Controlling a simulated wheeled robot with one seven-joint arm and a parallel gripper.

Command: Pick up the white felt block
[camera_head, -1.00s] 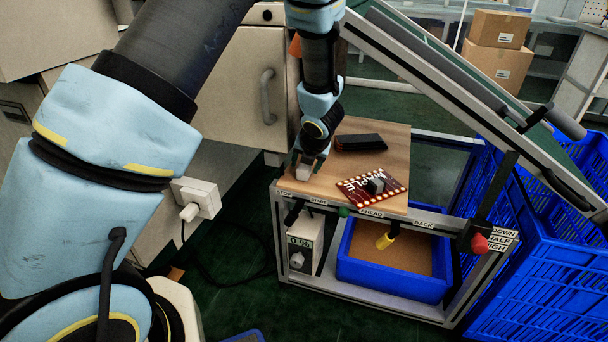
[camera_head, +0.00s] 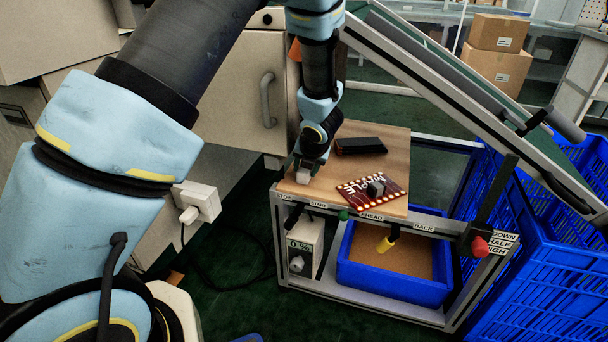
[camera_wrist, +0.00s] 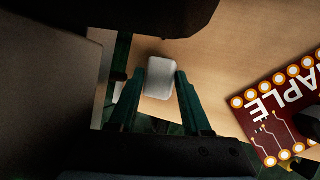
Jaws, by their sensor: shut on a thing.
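The white felt block (camera_wrist: 159,80) sits between the two fingers of my gripper (camera_wrist: 156,98) in the wrist view. My gripper is shut on it, with a finger against each side. In the head view the pale block (camera_head: 303,177) shows at the tip of my gripper (camera_head: 306,168), at the left front corner of the wooden board (camera_head: 398,145). I cannot tell whether the block touches the wood or is slightly above it.
A red circuit board (camera_head: 373,190) marked MAPLE lies just right of my gripper. A black block (camera_head: 361,145) lies behind it. A blue tray (camera_head: 395,288) stands below the wooden board. A sloping rail frame (camera_head: 440,80) and blue crates (camera_head: 545,270) are at right.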

